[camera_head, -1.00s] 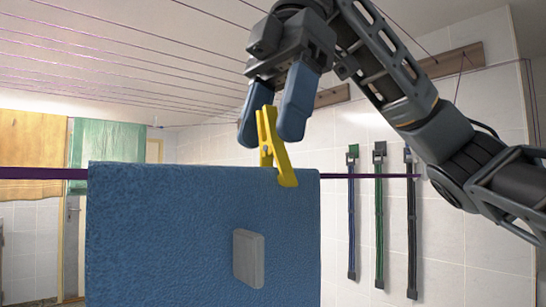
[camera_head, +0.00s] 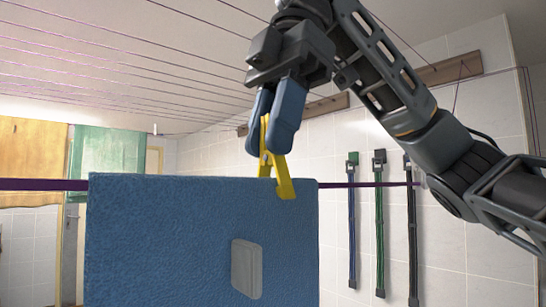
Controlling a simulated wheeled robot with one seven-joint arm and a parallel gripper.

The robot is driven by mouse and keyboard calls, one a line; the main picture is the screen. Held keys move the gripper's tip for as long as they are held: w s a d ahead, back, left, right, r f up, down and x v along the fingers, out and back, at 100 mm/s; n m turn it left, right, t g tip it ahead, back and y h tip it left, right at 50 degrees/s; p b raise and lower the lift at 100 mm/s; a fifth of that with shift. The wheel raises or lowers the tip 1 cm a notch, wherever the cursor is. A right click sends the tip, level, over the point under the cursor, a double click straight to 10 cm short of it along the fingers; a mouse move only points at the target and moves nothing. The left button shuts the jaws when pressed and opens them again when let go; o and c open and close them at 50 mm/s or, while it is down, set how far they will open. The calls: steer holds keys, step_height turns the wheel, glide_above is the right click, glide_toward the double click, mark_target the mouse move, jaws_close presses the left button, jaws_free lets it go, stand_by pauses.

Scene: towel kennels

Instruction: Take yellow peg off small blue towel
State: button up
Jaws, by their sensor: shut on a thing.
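The blue towel (camera_head: 160,245) hangs over a purple line and fills the lower left and middle of the head view. A grey rectangular patch (camera_head: 246,268) shows on its front. The yellow peg (camera_head: 281,179) stands at the towel's top edge, right of its middle, with its lower end over the towel's front. My gripper (camera_head: 270,130) comes from above and is shut on the upper part of the yellow peg. The fingers hide part of the peg's upper end. I cannot tell whether the peg's jaws still pinch the towel.
The purple line (camera_head: 350,185) runs on right to the tiled wall. Three dark straps (camera_head: 380,225) hang on that wall. An orange cloth (camera_head: 30,160) and a green cloth (camera_head: 108,152) hang at the far left. Thin lines cross overhead.

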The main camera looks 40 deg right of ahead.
steer(key=shift+w+r+p, duration=0.1)
steer(key=shift+r+p, duration=1.05)
steer(key=shift+r, duration=0.15)
jaws_close()
steer(key=shift+r, duration=2.45)
